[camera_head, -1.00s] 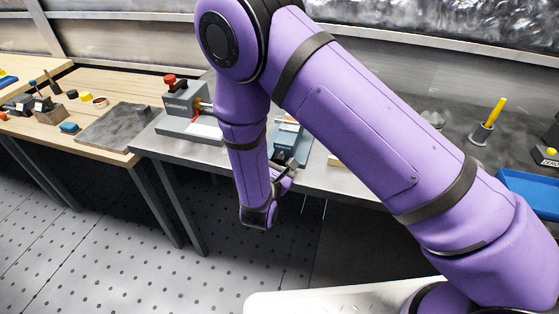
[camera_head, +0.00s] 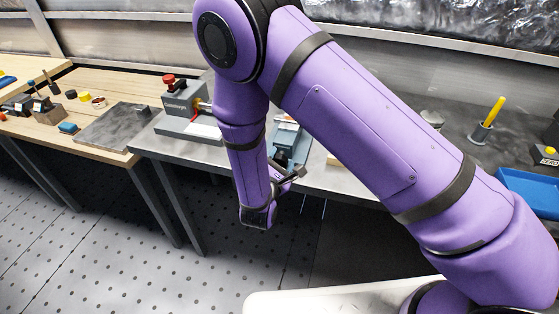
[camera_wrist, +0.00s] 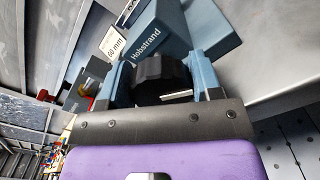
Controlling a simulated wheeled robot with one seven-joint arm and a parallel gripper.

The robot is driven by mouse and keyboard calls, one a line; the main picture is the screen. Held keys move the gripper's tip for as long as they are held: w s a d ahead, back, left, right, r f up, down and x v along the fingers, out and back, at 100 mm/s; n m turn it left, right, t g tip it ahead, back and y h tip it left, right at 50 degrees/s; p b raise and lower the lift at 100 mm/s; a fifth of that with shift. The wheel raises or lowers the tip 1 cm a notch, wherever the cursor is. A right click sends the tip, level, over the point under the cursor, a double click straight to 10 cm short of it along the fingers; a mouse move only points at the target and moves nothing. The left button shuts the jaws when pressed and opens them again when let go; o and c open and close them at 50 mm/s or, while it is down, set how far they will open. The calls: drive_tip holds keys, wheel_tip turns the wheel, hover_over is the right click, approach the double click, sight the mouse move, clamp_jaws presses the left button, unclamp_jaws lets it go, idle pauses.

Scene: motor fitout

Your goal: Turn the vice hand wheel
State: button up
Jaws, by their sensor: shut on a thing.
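The vice (camera_head: 290,136) is a blue-grey block on the grey metal bench, partly hidden behind my arm in the head view. In the wrist view its body (camera_wrist: 160,28) carries the word "Hobstrand" and a white "60 mm" label. The black hand wheel (camera_wrist: 158,78) is at its near end. My gripper (camera_wrist: 163,82) is shut on the hand wheel, with one blue-grey finger on each side of it. In the head view my gripper (camera_head: 290,176) is at the bench's front edge, and the wheel cannot be made out clearly there.
A grey machine with a red knob (camera_head: 178,105) stands left of the vice. A yellow-handled tool in a holder (camera_head: 487,122) and a blue tray (camera_head: 528,190) are at the right. A wooden bench (camera_head: 40,128) with small parts is at the far left. The perforated floor is clear.

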drive_tip(key=o, duration=0.9)
